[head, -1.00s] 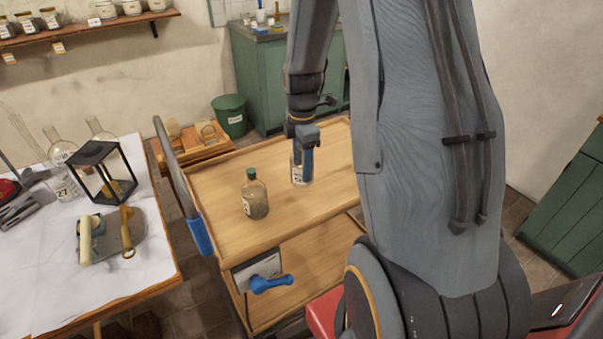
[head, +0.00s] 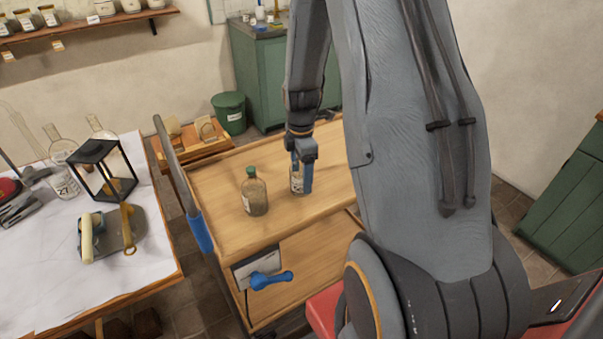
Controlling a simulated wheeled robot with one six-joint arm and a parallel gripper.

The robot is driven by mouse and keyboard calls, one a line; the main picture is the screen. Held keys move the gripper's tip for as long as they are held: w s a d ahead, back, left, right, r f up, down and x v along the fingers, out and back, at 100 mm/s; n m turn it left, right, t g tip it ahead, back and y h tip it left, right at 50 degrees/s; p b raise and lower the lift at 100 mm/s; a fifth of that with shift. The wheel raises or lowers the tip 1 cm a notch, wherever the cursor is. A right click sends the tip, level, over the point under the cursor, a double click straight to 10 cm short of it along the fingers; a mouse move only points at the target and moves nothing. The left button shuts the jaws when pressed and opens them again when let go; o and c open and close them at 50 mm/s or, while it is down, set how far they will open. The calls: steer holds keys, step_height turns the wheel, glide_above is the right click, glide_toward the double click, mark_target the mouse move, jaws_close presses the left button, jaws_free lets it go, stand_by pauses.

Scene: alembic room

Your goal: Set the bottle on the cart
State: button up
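My gripper (head: 303,180) points down over the top of the cart (head: 225,225), right of its middle. Another bottle (head: 255,194), clear brown with a green cap and a label, stands upright on the cart to the left of my gripper.
A green bin (head: 230,113) and green cabinet (head: 262,80) stand behind. The cart's front top is clear.

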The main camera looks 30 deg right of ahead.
step_height(320, 180, up, 12)
steer(key=shift+r+b, duration=0.15)
steer(key=shift+b, duration=1)
steer(key=s+a+f+m, duration=0.1)
steer(key=s+a+m, duration=1.3)
steer(key=s+m, duration=0.1)
steer(key=shift+a+f+m+t, duration=0.2)
steer(key=shift+m+t, duration=0.2)
steer(key=shift+m, duration=0.2)
stand_by(1.3)
